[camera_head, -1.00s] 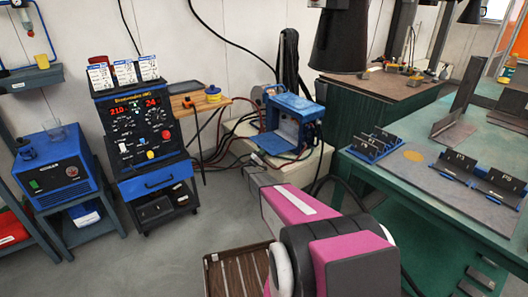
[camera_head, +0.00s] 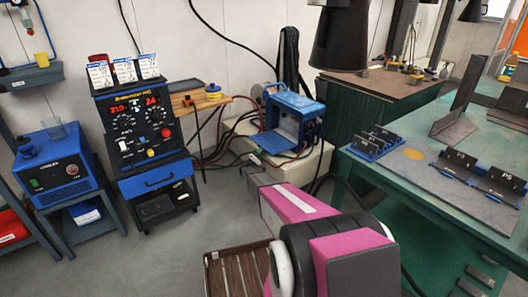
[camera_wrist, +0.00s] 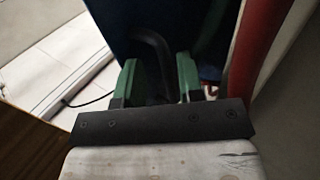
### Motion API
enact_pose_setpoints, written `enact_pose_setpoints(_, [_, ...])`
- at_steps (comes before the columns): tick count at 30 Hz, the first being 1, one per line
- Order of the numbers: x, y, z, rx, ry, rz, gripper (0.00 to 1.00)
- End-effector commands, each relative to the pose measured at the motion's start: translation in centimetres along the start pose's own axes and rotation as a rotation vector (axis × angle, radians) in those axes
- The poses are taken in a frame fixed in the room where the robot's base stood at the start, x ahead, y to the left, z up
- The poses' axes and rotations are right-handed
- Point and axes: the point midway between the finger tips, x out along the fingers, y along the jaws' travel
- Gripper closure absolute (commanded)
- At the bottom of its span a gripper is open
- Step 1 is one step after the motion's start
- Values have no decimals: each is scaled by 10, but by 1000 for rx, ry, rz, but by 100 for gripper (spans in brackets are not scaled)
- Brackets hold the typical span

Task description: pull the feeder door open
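The wire feeder (camera_head: 312,108) is a blue box on a pale block by the back wall in the head view. Its front shows a pale recess, and a blue panel (camera_head: 277,143) is at its lower left. In the wrist view, my gripper (camera_wrist: 158,78) has two green fingers standing apart. A dark curved handle-like bar (camera_wrist: 152,45) shows between or just beyond them, in front of a dark blue surface (camera_wrist: 112,28). A gap shows beside the bar; contact is unclear. My gripper is not distinguishable in the head view.
A red hose (camera_wrist: 258,45) runs close to the right finger in the wrist view. Cables lie around the feeder. A black welding power source (camera_head: 140,125) stands left of it, and a green table (camera_head: 365,180) with fixtures stands right. Grey floor is free at lower left.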

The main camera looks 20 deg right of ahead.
Motion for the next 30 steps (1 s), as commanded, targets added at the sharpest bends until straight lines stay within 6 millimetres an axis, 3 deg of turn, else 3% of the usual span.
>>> enact_pose_setpoints(9, [-58, 0, -1, 0, 2, 0, 64])
enact_pose_setpoints(15, [-85, 0, 0, -1, 0, 0, 64])
enact_pose_setpoints(26, [-90, 0, 0, -1, -1, 0, 64])
enact_pose_setpoints(30, [-84, 10, 15, -12, -24, -35, 64])
